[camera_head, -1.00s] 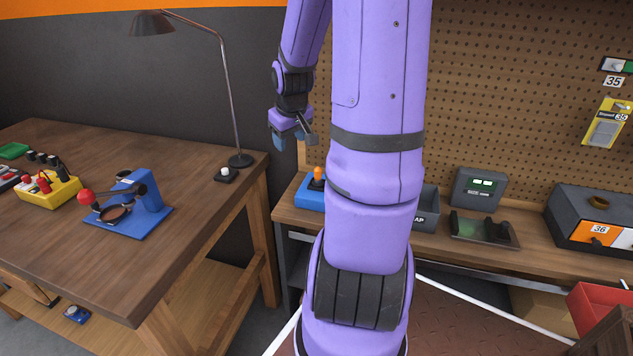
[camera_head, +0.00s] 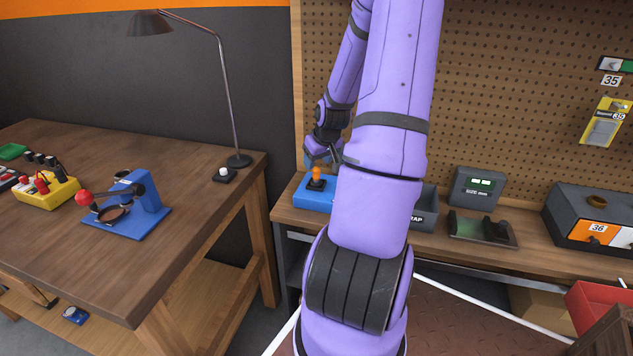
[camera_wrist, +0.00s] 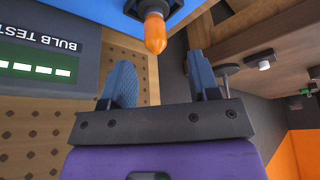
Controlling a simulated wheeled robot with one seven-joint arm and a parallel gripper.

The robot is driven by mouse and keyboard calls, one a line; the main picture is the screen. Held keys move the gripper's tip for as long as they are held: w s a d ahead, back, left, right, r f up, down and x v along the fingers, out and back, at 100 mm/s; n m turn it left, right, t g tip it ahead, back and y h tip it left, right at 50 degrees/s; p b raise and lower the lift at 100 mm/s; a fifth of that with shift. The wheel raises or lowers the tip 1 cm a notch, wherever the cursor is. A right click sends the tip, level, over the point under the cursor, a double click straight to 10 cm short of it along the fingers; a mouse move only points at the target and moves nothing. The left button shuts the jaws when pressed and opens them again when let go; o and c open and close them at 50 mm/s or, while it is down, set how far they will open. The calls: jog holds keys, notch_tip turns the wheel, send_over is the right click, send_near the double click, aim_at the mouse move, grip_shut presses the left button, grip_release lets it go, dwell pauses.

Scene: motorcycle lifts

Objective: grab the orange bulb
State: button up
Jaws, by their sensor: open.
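The orange bulb (camera_head: 316,173) stands upright in a dark socket on a blue base (camera_head: 312,203) on the back workbench. In the wrist view the orange bulb (camera_wrist: 155,32) shows at the top middle, ahead of the fingers and between their lines, with its dark socket above it. My gripper (camera_head: 322,156) is just above the bulb in the head view, and my arm hides part of the base. In the wrist view my gripper (camera_wrist: 160,82) has its two blue fingers spread apart with nothing between them.
A bulb tester panel (camera_wrist: 45,55) with lit green bars is close at the left in the wrist view. A pegboard (camera_head: 520,90) stands behind the workbench (camera_head: 535,232). The wooden table (camera_head: 90,255) at left holds a lamp (camera_head: 228,90) and a blue press (camera_head: 145,200).

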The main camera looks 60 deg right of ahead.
aim_at(317, 169)
jog(key=shift+s+x, duration=0.15)
jog(key=shift+x, duration=1.45)
jog(key=shift+s+x, duration=0.15)
jog(key=shift+x, duration=1.5)
jog(key=shift+f, duration=0.1)
jog(key=c, duration=1)
